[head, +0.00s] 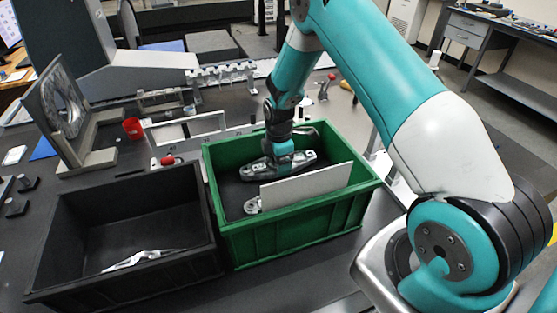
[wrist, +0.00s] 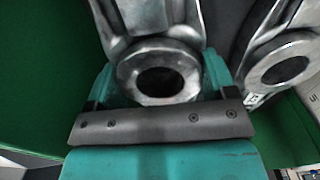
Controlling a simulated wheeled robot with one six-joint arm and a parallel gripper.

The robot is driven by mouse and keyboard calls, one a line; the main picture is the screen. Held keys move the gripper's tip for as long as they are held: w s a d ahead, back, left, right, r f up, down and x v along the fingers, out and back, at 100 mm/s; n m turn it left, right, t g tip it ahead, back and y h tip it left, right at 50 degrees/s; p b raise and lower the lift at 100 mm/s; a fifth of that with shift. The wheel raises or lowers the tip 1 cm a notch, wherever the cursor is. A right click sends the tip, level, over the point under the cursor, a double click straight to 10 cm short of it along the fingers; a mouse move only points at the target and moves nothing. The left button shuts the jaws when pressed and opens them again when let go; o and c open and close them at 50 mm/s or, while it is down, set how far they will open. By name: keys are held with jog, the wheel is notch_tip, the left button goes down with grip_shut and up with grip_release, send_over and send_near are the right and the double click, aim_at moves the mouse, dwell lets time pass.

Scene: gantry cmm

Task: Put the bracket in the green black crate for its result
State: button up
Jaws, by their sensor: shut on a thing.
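My gripper (head: 284,160) is down inside the green crate (head: 300,224), which has green walls and a dark floor. It is shut on a grey metal bracket (head: 305,158). In the wrist view the held bracket (wrist: 160,35) shows its round holed end at the jaws. The bracket is low in the crate, behind a pale upright panel (head: 308,187); I cannot tell whether it touches the floor. Another metal part (head: 253,205) lies in the crate, partly hidden by the panel. A similar holed part (wrist: 285,65) shows at the right of the wrist view.
A black crate (head: 122,280) stands left of the green one, with a metal part (head: 142,259) on its floor.

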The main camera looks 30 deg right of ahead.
jog(key=shift+f+b, duration=0.5)
jog(key=shift+f, duration=0.2)
jog(key=o, duration=1.2)
jog(key=shift+r, duration=0.1)
notch_tip(320, 180, up, 17)
jog(key=b, duration=0.2)
jog(key=shift+r, duration=0.2)
jog(key=s+a+r+m+y, duration=0.2)
jog(key=s+a+r+m, duration=0.1)
jog(key=s+a+r, duration=0.6)
jog(key=s+a+r+m+y, duration=0.1)
jog(key=s+a, duration=0.4)
jog(key=s, duration=0.5)
jog(key=s+a+r+m+y, duration=0.1)
jog(key=s+a+m, duration=0.3)
jog(key=s, duration=0.6)
jog(key=shift+s+a+r+m, duration=0.15)
jog(key=shift+s+a+m, duration=0.15)
jog(key=shift+a, duration=0.15)
